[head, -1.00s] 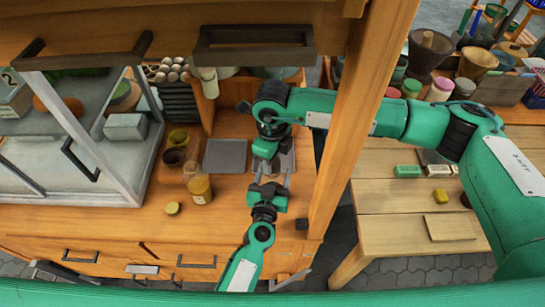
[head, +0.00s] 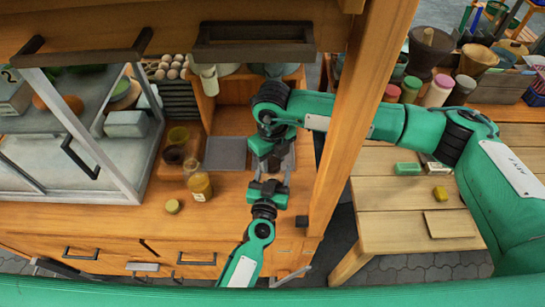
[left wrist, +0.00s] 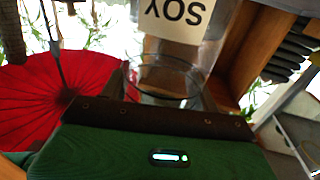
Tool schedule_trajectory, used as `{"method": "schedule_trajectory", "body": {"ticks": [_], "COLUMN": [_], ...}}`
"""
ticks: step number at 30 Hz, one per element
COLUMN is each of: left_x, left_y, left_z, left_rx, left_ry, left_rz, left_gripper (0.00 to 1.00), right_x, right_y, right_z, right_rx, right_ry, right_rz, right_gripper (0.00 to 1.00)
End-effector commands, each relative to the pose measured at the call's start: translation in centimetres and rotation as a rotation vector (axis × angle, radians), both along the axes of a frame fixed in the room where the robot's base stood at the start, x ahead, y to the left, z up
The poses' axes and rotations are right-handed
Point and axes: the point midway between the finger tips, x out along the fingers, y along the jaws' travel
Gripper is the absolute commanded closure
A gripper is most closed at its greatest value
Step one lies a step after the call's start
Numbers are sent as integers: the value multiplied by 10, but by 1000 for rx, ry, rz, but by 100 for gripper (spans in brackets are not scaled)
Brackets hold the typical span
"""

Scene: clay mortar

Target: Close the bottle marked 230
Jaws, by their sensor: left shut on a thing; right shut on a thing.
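A bottle with amber contents and a pale label (head: 198,187) stands upright on the cabinet's worktop; its label is too small to read. A small yellowish disc (head: 172,207) lies in front of it. I cannot read 230 on anything. My left gripper (head: 272,172) is shut on a clear glass jar or bottle (left wrist: 170,82) with a label reading SOY, upside down in the left wrist view. In the head view the arms mostly hide that glass. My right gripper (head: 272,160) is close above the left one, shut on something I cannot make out.
Dark cups (head: 174,154) stand behind the amber bottle. A grey square plate (head: 226,153) lies right of them. A glass-fronted case (head: 85,180) borders the left, a wooden post (head: 350,130) the right. The worktop's front is mostly clear.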

Motion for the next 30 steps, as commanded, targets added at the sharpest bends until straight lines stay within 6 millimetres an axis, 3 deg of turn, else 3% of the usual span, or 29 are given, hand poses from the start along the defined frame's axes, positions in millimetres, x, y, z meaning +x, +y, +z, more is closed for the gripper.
{"method": "schedule_trajectory", "body": {"ticks": [6,14,15,18,30], "left_x": [0,0,0,0,0], "left_y": [0,0,0,0,0], "left_z": [0,-1,-1,-1,0], "left_rx": [0,0,0,0,0], "left_ry": [1,1,1,1,1], "left_rz": [0,0,0,0,0], "left_gripper": [100,100,100,100,100], "right_x": [0,0,0,0,0], "right_y": [0,0,0,0,0], "right_z": [1,1,1,1,7], "right_rx": [1,1,1,1,1], "right_ry": [-1,-1,-1,-1,-2], "right_rz": [-152,-157,-157,-157,-156], "right_gripper": [81,81,58,39,38]}}
